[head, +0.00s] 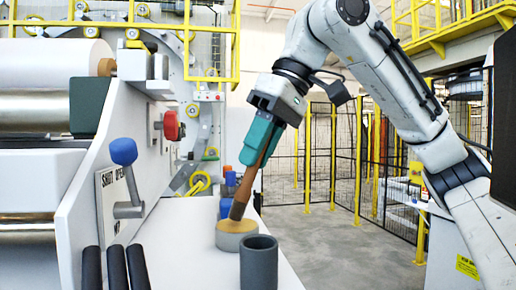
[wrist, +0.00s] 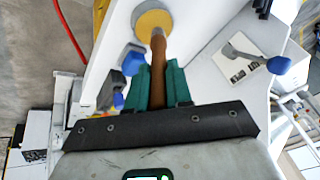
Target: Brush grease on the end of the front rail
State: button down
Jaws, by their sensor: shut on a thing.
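My gripper (head: 250,164) has green fingers and is shut on a brown brush (head: 243,194) with its dark end pointing down. The brush end is at the top of a round, pale pot (head: 236,242) with a yellowish surface; I cannot tell if it touches or dips in. In the wrist view, the brush (wrist: 157,52) runs from between the fingers (wrist: 159,68) to the yellow surface of the pot (wrist: 153,20). Three dark rods (head: 115,268) stand at the lower left in the head view; I cannot tell which part is the front rail.
A dark grey open cup (head: 258,264) stands on the pale ledge (head: 185,240) in front of the pot. A blue-knobbed lever (head: 124,152) and a red knob (head: 172,125) stick out at the left. Yellow posts and mesh fencing (head: 345,150) stand behind.

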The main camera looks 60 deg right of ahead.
jog(key=shift+f, duration=0.45)
dwell(1.5)
notch_tip(320, 180, up, 7)
jog(key=p, duration=0.6)
jog(key=shift+r+p, duration=0.15)
jog(key=shift+p, duration=0.15)
dwell(0.4)
notch_tip(320, 180, down, 3)
jog(key=b, duration=0.2)
jog(key=shift+b, duration=0.4)
jog(key=shift+r, duration=0.2)
